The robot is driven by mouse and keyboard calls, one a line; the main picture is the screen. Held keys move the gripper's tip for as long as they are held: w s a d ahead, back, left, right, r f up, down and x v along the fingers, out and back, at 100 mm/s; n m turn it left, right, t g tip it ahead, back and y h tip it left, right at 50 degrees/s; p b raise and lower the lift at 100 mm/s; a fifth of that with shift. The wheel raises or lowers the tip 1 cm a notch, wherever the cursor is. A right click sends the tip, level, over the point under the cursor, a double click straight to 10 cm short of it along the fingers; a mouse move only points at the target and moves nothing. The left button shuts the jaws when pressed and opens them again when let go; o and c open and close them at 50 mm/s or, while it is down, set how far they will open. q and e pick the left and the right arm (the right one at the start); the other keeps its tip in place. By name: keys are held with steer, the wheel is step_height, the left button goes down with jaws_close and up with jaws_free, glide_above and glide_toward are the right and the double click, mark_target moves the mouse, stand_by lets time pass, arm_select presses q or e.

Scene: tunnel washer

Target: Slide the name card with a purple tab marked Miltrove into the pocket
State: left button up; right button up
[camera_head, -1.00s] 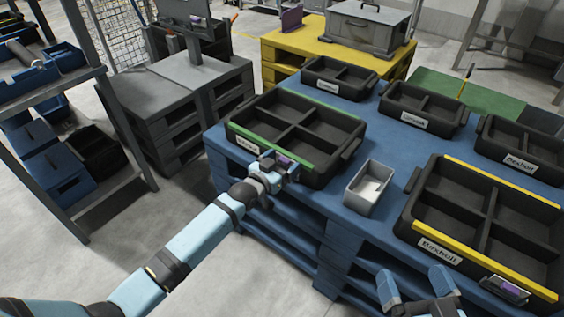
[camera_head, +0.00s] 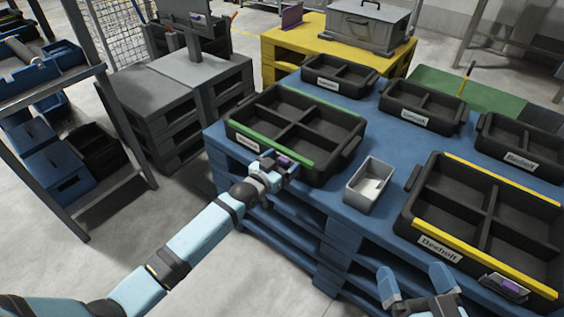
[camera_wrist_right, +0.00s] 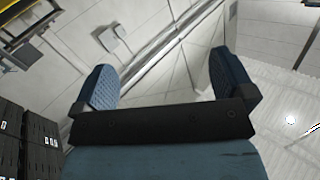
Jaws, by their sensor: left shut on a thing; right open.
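My left gripper (camera_head: 282,165) is shut on a small card with a purple tab (camera_head: 284,159), at the front wall of the black tray with green edge strips (camera_head: 305,161). The gripper covers most of the card, and its lettering cannot be read. I cannot tell whether the card is in a pocket or only in front of it; any pocket there is hidden. Another purple-tabbed card sits in a holder (camera_head: 506,287) on the front wall of the yellow-edged tray (camera_head: 481,266). My right gripper (camera_head: 416,275) is open and empty, in front of the blue table; its spread fingers show in the wrist view (camera_wrist_right: 160,85).
A small grey bin (camera_head: 369,186) stands between the two large trays on the blue table (camera_head: 335,215). Several smaller black trays, including one at the back (camera_head: 340,75), stand behind. A grey bench (camera_head: 190,75) is at the left.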

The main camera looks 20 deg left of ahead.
arm_select(q)
steer(key=o, duration=0.7)
arm_select(e)
steer(key=shift+f, duration=0.15)
steer(key=shift+d+f, duration=0.15)
arm_select(q)
steer(key=p+v, duration=0.3)
steer(key=v, duration=1)
steer(key=shift+s+a, duration=0.1)
steer(key=shift+s, duration=0.3)
arm_select(e)
step_height(320, 180, down, 6)
steer(key=s+d+g+h, duration=0.2)
steer(key=d+g, duration=0.1)
steer(key=shift+f+g, duration=0.25)
steer(key=shift+g, duration=0.05)
steer(key=shift+a, duration=0.1)
